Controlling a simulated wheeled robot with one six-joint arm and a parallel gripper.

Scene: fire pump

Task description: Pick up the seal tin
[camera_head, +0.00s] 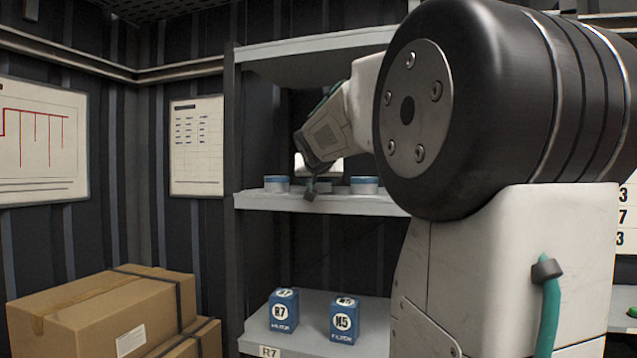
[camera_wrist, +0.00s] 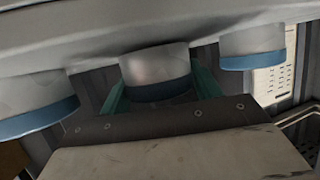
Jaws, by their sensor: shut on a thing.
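In the head view the middle tin (camera_head: 323,187) is partly hidden by my gripper (camera_head: 311,187), which reaches in from the right. The left tin (camera_head: 277,184) and right tin (camera_head: 365,185) stand free on either side. The wrist view appears upside down, with the shelf at the top. I cannot tell whether the held tin touches the shelf. No label is readable on the tins.
The upper shelf board (camera_head: 260,202) has narrow gaps between the tins. Cardboard boxes (camera_head: 90,305) are stacked at lower left. My arm covers much of the right side.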

